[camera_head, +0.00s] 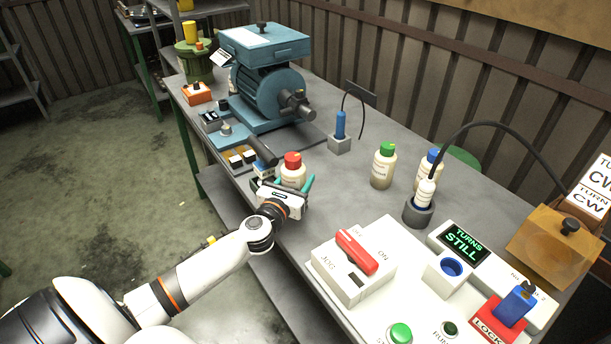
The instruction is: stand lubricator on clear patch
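No label I can read says lubricator, so I cannot tell which item it is. A white bottle with a red cap (292,171) stands upright near the table's front edge. My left gripper (283,181) is at this bottle, its teal fingers spread apart with the bottle between or just beyond them. The gripper body hides the bottle's lower part. A green-capped bottle (383,167) and a blue-capped bottle (429,165) stand further right. A white bottle-like piece (425,192) stands in a dark round holder (418,214). My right gripper is not in view.
A blue motor-like machine (268,90) stands at the back left, with small blocks in front of it. A blue rod stands in a grey block (339,145). A white control panel (365,262) fills the near right. Bare tabletop (345,190) lies between the bottles.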

